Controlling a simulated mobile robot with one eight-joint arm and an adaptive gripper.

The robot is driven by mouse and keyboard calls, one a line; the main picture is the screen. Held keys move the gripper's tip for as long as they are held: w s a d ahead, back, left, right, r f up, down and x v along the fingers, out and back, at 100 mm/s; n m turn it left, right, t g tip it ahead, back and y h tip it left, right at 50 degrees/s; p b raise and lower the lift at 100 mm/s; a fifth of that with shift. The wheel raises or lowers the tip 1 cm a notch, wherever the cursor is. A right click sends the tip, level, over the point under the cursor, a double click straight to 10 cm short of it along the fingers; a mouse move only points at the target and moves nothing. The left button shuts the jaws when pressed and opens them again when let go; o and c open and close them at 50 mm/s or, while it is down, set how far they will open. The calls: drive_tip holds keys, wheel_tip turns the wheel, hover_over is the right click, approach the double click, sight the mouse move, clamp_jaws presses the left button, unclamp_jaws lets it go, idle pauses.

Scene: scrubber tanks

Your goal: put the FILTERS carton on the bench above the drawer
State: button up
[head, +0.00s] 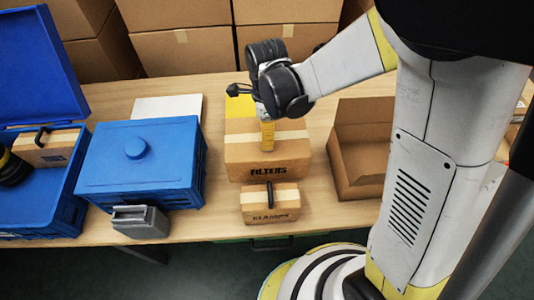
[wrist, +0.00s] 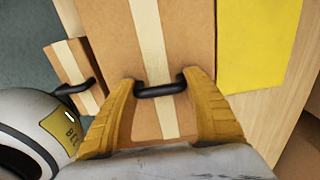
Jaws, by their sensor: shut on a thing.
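The FILTERS carton (head: 258,171) is a brown box with a pale tape strip, in the middle of the head view over the wooden bench (head: 222,222). My gripper (head: 267,148) comes down on its top. In the wrist view, my yellow fingers (wrist: 160,98) are closed about the black handle (wrist: 178,86) on top of the carton (wrist: 195,40). I cannot tell whether the carton's base touches the bench. A black handle (head: 272,245), seemingly the drawer's, shows under the bench's front edge, below the smaller carton.
A yellow sheet (head: 238,105) lies behind. An open cardboard box (head: 345,185) is right; a closed blue box (head: 110,165) and an open blue crate (head: 70,205) are left.

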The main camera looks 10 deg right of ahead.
drive_tip(key=shift+f+b, duration=0.9)
drive_tip(key=shift+f, duration=1.6)
drive_tip(key=o, duration=1.4)
drive_tip(key=shift+f, duration=0.1)
wheel_tip(320, 180, up, 12)
drive_tip(key=p, duration=0.4)
drive_tip(key=shift+r+p, duration=0.25)
drive_tip(key=shift+p, duration=0.15)
drive_tip(key=shift+s+d+r+n+t, duration=1.2)
drive_tip(key=shift+s+d+r+n, duration=0.8)
drive_tip(key=shift+n, duration=1.05)
drive_tip(key=shift+s+d+r+n+t, duration=1.2)
drive_tip(key=shift+s+d+r+n, duration=0.65)
drive_tip(key=shift+d+n, duration=1)
drive_tip(key=shift+s+d+r+n+t, duration=1.4)
drive_tip(key=shift+d+r+n, duration=0.7)
drive_tip(key=shift+n, duration=1.2)
